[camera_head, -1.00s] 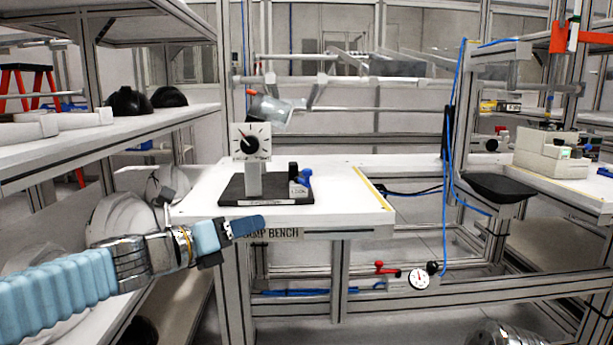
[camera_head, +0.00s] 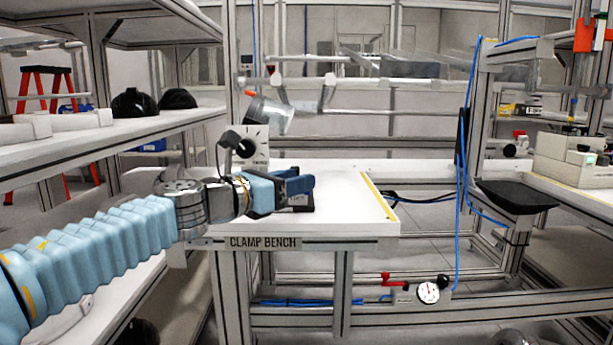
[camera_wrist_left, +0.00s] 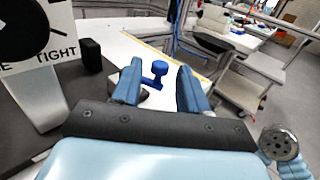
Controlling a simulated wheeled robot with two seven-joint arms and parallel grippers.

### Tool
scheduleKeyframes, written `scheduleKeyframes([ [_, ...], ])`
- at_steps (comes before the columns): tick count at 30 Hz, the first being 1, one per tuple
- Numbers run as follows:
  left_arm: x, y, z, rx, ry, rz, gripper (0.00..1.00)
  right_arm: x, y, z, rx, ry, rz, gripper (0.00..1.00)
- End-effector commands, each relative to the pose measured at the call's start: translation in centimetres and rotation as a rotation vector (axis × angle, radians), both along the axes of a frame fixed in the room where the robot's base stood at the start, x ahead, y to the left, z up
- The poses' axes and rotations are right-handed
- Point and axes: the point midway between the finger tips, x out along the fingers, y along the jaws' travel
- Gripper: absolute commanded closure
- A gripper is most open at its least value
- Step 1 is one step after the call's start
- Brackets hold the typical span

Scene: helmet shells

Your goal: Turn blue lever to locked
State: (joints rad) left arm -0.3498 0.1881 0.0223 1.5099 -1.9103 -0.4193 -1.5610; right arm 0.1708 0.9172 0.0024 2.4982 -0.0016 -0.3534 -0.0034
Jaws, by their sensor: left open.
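The blue lever (camera_wrist_left: 158,69) stands on a dark fixture and shows between my left gripper's fingers in the left wrist view. My left gripper (camera_wrist_left: 160,67) is open, one blue finger on each side of the lever; I cannot tell whether either touches it. In the head view my left gripper (camera_head: 300,182) is over the clamp bench (camera_head: 345,225) and hides the lever and most of the fixture's base. A small dark block with a white label (camera_head: 301,200) shows just beneath the fingers. My right gripper is out of view.
A white dial plate (camera_wrist_left: 52,50) marked "TIGHT" stands close on the left in the wrist view; the dial (camera_head: 255,143) is behind my wrist in the head view. The bench's right part is clear up to a yellow strip (camera_head: 378,195). Shelves (camera_head: 150,128) flank the left.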

Motion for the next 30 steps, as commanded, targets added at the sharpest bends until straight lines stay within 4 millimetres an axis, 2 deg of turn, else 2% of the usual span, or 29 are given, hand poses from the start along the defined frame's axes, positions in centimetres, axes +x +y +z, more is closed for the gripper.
scheduleKeyframes([
  [1, 0.6, -0.8, 0.0, 0.000, 0.001, -0.003, 0.57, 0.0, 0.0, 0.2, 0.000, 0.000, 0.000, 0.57],
  [6, 2.0, -2.2, 0.0, 0.000, 0.001, -0.001, 0.57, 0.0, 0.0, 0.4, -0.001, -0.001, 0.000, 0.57],
  [17, 2.4, -2.6, 0.0, -0.001, 0.001, 0.000, 0.57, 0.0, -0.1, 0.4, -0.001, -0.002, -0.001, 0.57],
  [26, 2.4, -2.5, 0.0, -0.001, 0.001, 0.000, 1.00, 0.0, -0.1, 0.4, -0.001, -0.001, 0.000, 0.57],
  [30, 2.4, -2.6, 0.0, -0.001, 0.001, 0.001, 1.00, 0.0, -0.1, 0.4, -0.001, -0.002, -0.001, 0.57],
])
